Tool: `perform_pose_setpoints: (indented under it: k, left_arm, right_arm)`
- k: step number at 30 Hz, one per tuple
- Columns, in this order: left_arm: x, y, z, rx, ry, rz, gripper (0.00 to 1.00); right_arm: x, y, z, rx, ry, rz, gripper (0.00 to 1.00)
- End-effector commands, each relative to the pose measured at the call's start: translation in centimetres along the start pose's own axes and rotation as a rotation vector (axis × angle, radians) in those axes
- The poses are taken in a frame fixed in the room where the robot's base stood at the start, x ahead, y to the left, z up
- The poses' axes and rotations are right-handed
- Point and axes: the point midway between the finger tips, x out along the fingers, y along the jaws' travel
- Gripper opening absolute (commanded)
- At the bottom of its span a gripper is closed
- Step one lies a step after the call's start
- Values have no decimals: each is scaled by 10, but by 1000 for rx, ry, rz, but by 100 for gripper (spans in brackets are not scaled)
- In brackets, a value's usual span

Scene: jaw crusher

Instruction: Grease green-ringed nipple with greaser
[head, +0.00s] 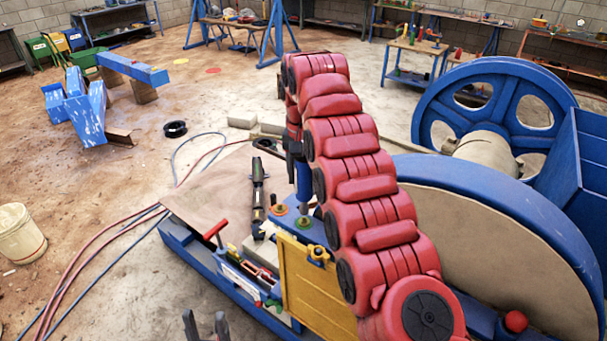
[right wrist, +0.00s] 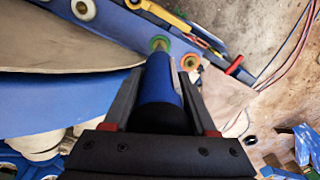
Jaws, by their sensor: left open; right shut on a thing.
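The green-ringed nipple (head: 303,223) sits on the blue machine frame beside an orange-ringed nipple (head: 278,209). In the right wrist view the green ring (right wrist: 158,42) lies just beyond the tip of the blue greaser (right wrist: 160,84). My right gripper (head: 296,158) is shut on the greaser (head: 303,187) and holds it roughly upright, tip down, over the green ring. The greaser's tip overlaps the ring in the wrist view; I cannot tell whether it touches the nipple. My left gripper (head: 205,326) is open and empty at the bottom edge of the head view.
A large blue flywheel (head: 490,105) stands at the right. A yellow plate (head: 305,288) and a red-handled lever (head: 216,230) are near the nipples. A long black tool (head: 258,190) lies on the tan sheet. Hoses (head: 88,255) and a bucket (head: 20,235) are at the left.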

Motion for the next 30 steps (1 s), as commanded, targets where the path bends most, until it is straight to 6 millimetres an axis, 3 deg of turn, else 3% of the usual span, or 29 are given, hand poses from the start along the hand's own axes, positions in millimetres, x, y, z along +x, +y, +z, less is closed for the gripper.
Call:
perform_pose_setpoints:
  k: [30]
  left_arm:
    - [-29, 1, 5, 0, 0, 0, 50]
  right_arm:
    - [28, 0, 1, 0, 2, -1, 0]
